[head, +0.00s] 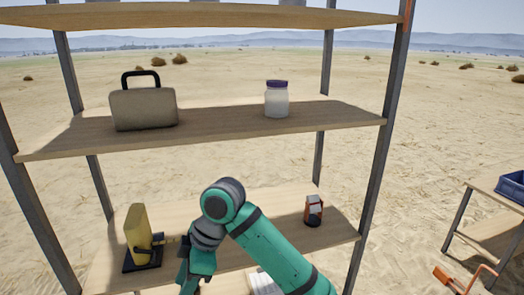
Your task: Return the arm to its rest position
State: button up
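My teal and dark grey arm (268,247) reaches up from the bottom of the head view and bends in front of the lower shelf. Its end, with my gripper (192,284), points down at the bottom edge of the picture, left of the middle. The fingers are not clear there, so I cannot tell whether they are open or shut or hold anything.
The shelf unit has a middle board (225,125) with a beige case (145,108) and a purple-lidded jar (277,101). A table (496,200) with a blue crate (511,186) stands right.

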jog(key=w+a+f+m+t+y, duration=0.1)
jog(key=a+f+m+t+y, duration=0.1)
jog(key=a+m+y, duration=0.3)
jog(key=w+a+f+m+t+y, duration=0.1)
jog(key=a+f+t+y, duration=0.15)
jog(key=a, duration=0.45)
jog(key=s+d+f+m+t+h, duration=0.2)
jog(key=s+d+f+m+t, duration=0.1)
jog(key=d+f+m+t, duration=0.4)
jog(key=s+d+f+m+t+h, duration=0.2)
jog(key=d+f+m+t+h, duration=0.15)
jog(key=f+m, duration=0.5)
jog(key=s+d+f+m+t+h, duration=0.1)
jog(key=s+d+f+h, duration=0.2)
jog(key=s+d, duration=0.55)
jog(key=s+d+f+m+h, duration=0.1)
jog(key=s+d+f+h, duration=0.4)
jog(key=s, duration=0.6)
jog(key=s+d+r+n, duration=0.1)
jog(key=s+d+r, duration=0.1)
jog(key=s, duration=0.3)
jog(key=s+d+r+n+y, duration=0.1)
jog(key=s+d+r, duration=0.2)
jog(key=s+d, duration=0.1)
jog(key=shift+s+r+t, duration=0.2)
jog(key=shift+s+t, duration=0.1)
jog(key=shift+s, duration=0.25)
